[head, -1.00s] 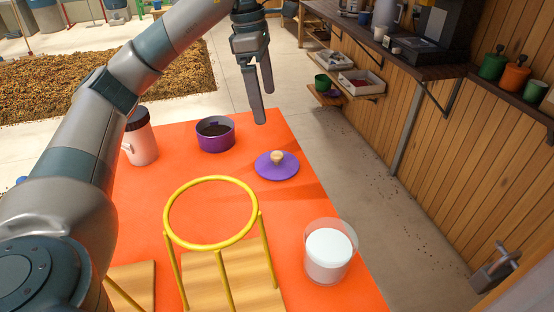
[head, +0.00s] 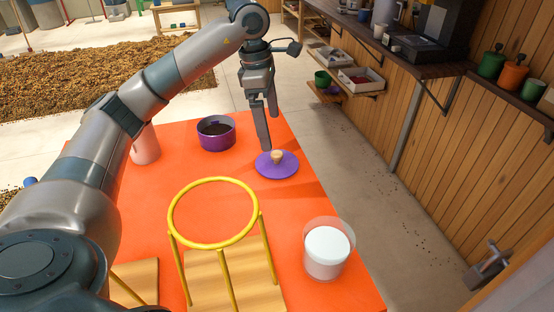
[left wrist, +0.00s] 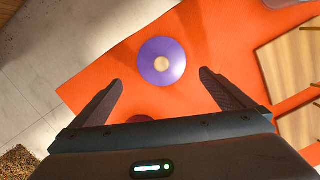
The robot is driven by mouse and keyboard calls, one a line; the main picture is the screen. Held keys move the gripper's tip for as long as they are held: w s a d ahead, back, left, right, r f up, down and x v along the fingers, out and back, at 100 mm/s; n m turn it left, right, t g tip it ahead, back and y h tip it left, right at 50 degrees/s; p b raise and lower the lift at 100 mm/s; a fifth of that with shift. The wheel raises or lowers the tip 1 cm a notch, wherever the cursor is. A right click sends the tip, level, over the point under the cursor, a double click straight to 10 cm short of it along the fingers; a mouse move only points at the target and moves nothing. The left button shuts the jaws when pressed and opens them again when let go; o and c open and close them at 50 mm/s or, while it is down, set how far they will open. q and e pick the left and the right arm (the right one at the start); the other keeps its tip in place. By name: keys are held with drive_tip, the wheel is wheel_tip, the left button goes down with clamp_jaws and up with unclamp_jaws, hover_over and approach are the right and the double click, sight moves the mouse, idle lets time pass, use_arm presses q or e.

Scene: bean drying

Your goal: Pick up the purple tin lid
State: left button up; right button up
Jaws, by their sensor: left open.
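The purple tin lid (head: 276,168) lies flat on the orange table, with a pale round knob on its top. It also shows in the left wrist view (left wrist: 161,63), ahead of and between the spread fingers. My left gripper (head: 270,130) points down just behind the lid, above the table, open and empty. It appears in the left wrist view (left wrist: 162,90) with both fingers apart and not touching the lid. The purple tin (head: 216,138), with dark contents, stands to the left of the lid. My right gripper is not in view.
A yellow ring stand (head: 213,240) stands on a wooden board at the front. A clear cup with white contents (head: 326,252) is at the front right. A pale canister (head: 146,148) stands at the left, partly behind my arm. The orange table (head: 330,205) is clear around the lid.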

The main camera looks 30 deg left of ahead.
use_arm(q)
drive_tip(key=p, duration=0.2)
hover_over(276, 153)
drive_tip(key=a, duration=0.1)
wheel_tip(276, 153, down, 4)
drive_tip(key=shift+s+f, duration=0.1)
drive_tip(key=shift+f, duration=0.45)
drive_tip(key=shift+d+f+p, duration=0.2)
drive_tip(key=shift+f+p, duration=0.3)
drive_tip(key=shift+p, duration=0.1)
drive_tip(key=shift+d+f+p, duration=0.2)
drive_tip(key=shift+f+p, duration=0.25)
drive_tip(key=shift+p, duration=0.1)
wheel_tip(276, 153, down, 2)
drive_tip(key=shift+d+p, duration=0.15)
drive_tip(key=shift+p, duration=0.45)
drive_tip(key=shift+w+f, duration=0.2)
drive_tip(key=shift+f, duration=0.4)
